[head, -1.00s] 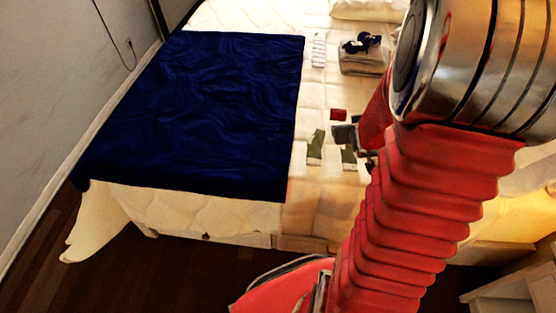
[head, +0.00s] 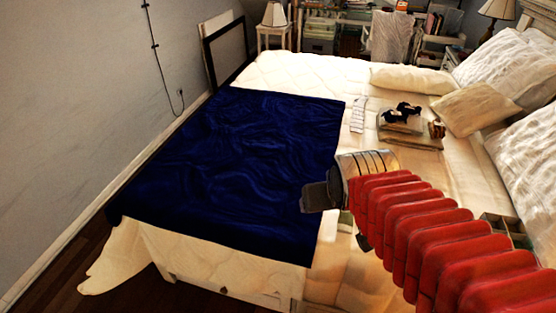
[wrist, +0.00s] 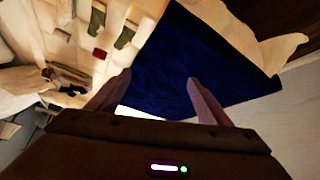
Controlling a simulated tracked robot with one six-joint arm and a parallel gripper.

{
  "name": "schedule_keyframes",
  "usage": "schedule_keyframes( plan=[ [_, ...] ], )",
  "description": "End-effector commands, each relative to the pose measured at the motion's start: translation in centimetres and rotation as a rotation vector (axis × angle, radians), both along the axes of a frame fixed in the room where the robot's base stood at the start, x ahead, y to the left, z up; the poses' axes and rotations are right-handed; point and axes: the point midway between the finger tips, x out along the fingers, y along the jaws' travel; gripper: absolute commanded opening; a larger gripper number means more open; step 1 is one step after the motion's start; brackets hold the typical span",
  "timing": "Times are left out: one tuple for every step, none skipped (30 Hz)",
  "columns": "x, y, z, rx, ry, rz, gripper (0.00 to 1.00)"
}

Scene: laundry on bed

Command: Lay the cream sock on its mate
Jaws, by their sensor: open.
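My gripper (head: 312,196) is over the right part of the dark blue blanket in the head view. In the wrist view its two fingers (wrist: 158,78) are spread apart, with nothing visible between them but blanket and bedding beyond. Two olive-green socks (wrist: 125,36) lie side by side on the pale bedding in the wrist view, with a small red cloth (wrist: 99,53) near them. In the head view my arm hides most of that area. I cannot clearly pick out the cream sock or its mate against the cream bedding.
The dark blue blanket (head: 235,165) covers the bed's left part. A white striped item (head: 358,115) lies beyond its right edge, near a tray (head: 415,142) with dark items (head: 403,113) and a mug (head: 437,130). Pillows (head: 478,108) lie at the right.

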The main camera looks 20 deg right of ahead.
Motion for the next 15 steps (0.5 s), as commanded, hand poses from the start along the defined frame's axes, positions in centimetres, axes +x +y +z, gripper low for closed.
schedule_keyframes(
  plan=[
    [-0.9, 1.3, 0.7, 0.01, 0.004, 0.022, 0.73],
    [-1.6, 1.9, 1.0, 0.017, 0.014, 0.033, 0.73],
    [-2.5, 2.9, 1.3, 0.027, 0.024, 0.048, 0.73],
    [-3.1, 3.5, 1.6, 0.034, 0.032, 0.058, 0.73],
    [-3.8, 4.1, 1.8, 0.04, 0.041, 0.07, 0.73],
    [-4.6, 4.7, 2.0, 0.049, 0.052, 0.083, 0.73],
    [-5.2, 5.2, 2.2, 0.054, 0.06, 0.092, 0.73],
    [-5.8, 5.6, 2.3, 0.06, 0.067, 0.101, 0.73],
    [-6.3, 6.1, 2.4, 0.065, 0.074, 0.111, 0.73],
    [-6.7, 6.3, 2.5, 0.069, 0.08, 0.117, 0.73],
    [-7.0, 6.5, 2.6, 0.071, 0.083, 0.12, 0.73],
    [-7.3, 6.7, 2.6, 0.074, 0.089, 0.125, 0.73],
    [-7.4, 6.8, 2.6, 0.075, 0.091, 0.127, 0.73],
    [-7.5, 6.8, 2.6, 0.075, 0.092, 0.128, 0.73],
    [-7.5, 6.9, 2.6, 0.076, 0.094, 0.128, 0.73]
  ],
)
